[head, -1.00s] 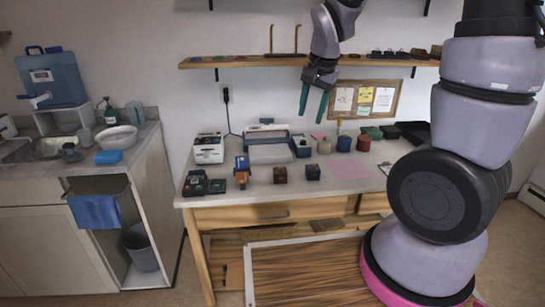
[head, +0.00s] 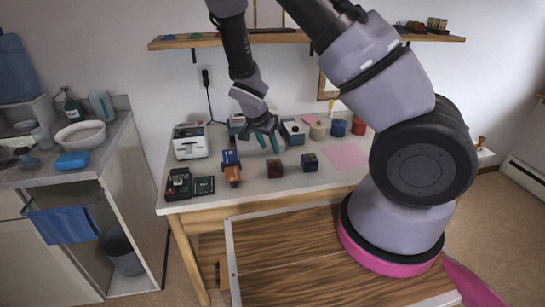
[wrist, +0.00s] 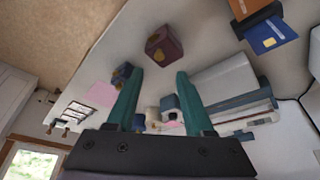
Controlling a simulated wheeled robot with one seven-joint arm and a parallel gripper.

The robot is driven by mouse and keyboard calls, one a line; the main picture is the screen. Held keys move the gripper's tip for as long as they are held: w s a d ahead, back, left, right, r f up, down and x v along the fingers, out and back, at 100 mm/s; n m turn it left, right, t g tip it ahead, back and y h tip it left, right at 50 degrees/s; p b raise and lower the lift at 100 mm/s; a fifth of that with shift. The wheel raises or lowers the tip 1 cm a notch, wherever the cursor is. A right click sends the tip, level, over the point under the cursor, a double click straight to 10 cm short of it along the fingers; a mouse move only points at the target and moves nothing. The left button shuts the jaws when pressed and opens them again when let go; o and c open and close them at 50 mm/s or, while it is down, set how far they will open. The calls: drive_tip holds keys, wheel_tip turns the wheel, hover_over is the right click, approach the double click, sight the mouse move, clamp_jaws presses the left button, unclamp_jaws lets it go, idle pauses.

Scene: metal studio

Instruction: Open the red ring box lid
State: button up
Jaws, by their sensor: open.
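The red ring box (head: 275,169) is a small dark red cube with a gold mark, standing on the work table near its front edge. Its lid looks shut. The box also shows in the wrist view (wrist: 164,46), just beyond and above the fingertips. My gripper (head: 267,146) hangs over the table, behind and above the box, with teal fingers pointing down. In the wrist view my gripper (wrist: 157,78) has its fingers spread with nothing between the tips. It does not touch the box.
Black cases (head: 179,184) lie farther left. A white machine (head: 190,141) and several jars are behind. A pink sheet (head: 346,156) lies flat at right.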

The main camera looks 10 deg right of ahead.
sight(274, 163)
drive_tip(key=x, duration=0.6)
drive_tip(key=shift+d+f, duration=0.1)
drive_tip(key=shift+f, duration=0.3)
clamp_jaws()
